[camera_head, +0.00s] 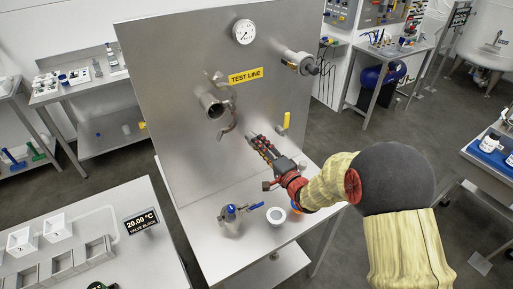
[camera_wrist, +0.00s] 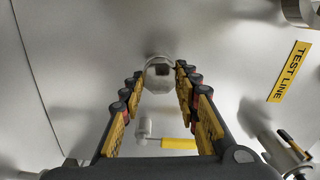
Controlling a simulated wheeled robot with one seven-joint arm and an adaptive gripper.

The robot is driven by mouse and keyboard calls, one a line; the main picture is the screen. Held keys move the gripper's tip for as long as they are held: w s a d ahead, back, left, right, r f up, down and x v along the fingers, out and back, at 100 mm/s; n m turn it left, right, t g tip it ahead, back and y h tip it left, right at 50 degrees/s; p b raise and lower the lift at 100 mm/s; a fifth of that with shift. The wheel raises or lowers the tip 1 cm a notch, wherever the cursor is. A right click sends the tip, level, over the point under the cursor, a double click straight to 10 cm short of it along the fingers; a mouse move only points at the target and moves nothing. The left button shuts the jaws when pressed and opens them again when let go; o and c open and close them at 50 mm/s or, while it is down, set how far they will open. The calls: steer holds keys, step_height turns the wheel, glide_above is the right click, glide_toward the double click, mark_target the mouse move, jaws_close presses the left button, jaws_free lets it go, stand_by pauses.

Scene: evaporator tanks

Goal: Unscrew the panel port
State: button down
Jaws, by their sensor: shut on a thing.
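The steel test panel (camera_head: 170,80) stands upright behind the bench. The panel port, a round metal fitting (camera_wrist: 158,76), shows between my fingertips in the wrist view. My gripper (camera_head: 252,141) reaches the panel below and right of the open pipe stub. In the wrist view my gripper (camera_wrist: 159,75) has its yellow-padded fingers on either side of the port, closed on it. In the head view the fingertips mostly hide the port. I cannot tell whether it has turned.
A yellow-handled valve (camera_head: 286,121) sits close right of my gripper. The open pipe stub (camera_head: 212,104) with its clamp is at upper left. A gauge (camera_head: 244,32) is higher up. A blue-handled valve (camera_head: 232,214) and a white cup (camera_head: 276,215) stand on the bench below.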

steer(key=shift+n, duration=0.4)
steer(key=shift+r+n+b, duration=0.1)
steer(key=shift+n+b, duration=2.1)
steer(key=shift+n, duration=0.3)
steer(key=shift+s+a+n+b, duration=0.1)
steer(key=shift+n+b, duration=2.35)
steer(key=shift+n, duration=0.15)
